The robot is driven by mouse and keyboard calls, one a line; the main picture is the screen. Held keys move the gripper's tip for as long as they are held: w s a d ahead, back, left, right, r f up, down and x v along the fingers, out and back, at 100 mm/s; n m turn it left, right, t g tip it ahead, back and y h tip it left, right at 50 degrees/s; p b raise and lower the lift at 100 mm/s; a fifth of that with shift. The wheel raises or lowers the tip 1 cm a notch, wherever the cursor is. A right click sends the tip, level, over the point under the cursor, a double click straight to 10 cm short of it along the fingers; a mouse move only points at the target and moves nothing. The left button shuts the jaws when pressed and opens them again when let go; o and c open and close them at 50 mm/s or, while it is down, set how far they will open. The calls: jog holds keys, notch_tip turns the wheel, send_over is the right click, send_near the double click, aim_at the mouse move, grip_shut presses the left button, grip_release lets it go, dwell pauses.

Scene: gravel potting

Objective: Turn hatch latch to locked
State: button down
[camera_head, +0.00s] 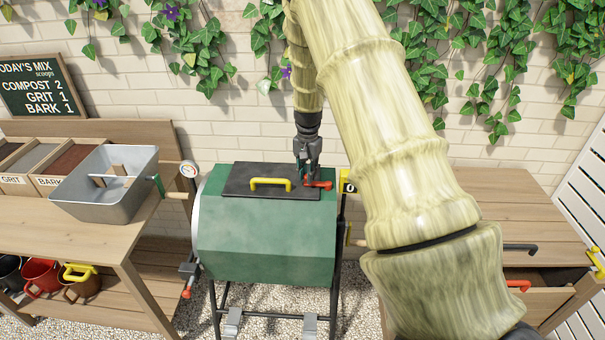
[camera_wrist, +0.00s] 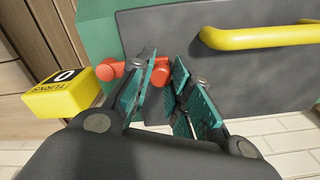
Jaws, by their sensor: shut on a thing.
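The green mixing drum (camera_head: 265,232) has a dark grey hatch (camera_head: 236,187) on top with a yellow handle (camera_head: 270,184). The red hatch latch (camera_head: 321,185) is at the hatch's right end, and its bar points right in the head view. My gripper (camera_head: 306,180) points down at the latch. In the wrist view the teal finger pads (camera_wrist: 162,92) are shut on the red latch (camera_wrist: 160,76), which shows between and beyond them. The fingers hide part of the latch. The yellow handle also shows in the wrist view (camera_wrist: 265,36), apart from the fingers.
A yellow turns counter (camera_wrist: 62,93) reading 0 is near the latch. A gauge (camera_head: 189,169) is at the drum's left end. A metal tub (camera_head: 105,190) stands on the left bench (camera_head: 85,238). The right bench (camera_head: 500,215) is mostly clear.

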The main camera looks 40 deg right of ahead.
jog(key=c, duration=1.3)
grip_release()
jog(key=shift+r, duration=0.1)
notch_tip(320, 180, up, 12)
jog(key=shift+f, duration=0.1)
jog(key=shift+d, duration=0.1)
